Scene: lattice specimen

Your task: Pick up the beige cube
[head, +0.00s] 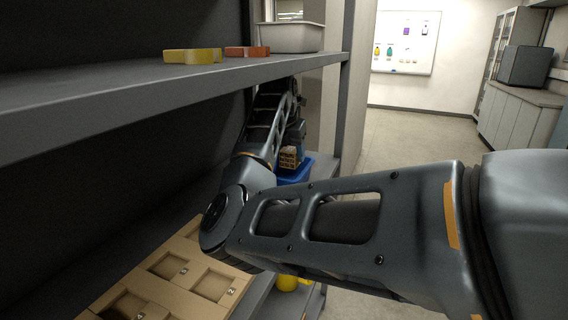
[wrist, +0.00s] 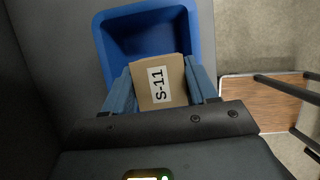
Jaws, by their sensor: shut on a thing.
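The beige cube (wrist: 176,72) shows in the wrist view between the two blue fingers of my gripper (wrist: 160,78), with a white label reading S-11 facing the camera. My gripper is shut on it. In the head view the cube (head: 289,158) shows a lattice side below my gripper (head: 295,146), which is partly hidden by its own arm. A blue bin (wrist: 101,44) lies beyond the cube in the wrist view. In the head view the bin (head: 297,174) is just under or behind the cube; the gap between them cannot be judged.
A beige compartment tray (head: 150,292) with numbered labels lies on the lower shelf. The upper shelf (head: 120,93) holds a yellow piece (head: 192,56), an orange-red piece (head: 247,51) and a grey bin (head: 291,38). A yellow object (head: 287,283) sits low down. Open floor (head: 415,132) lies to the right.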

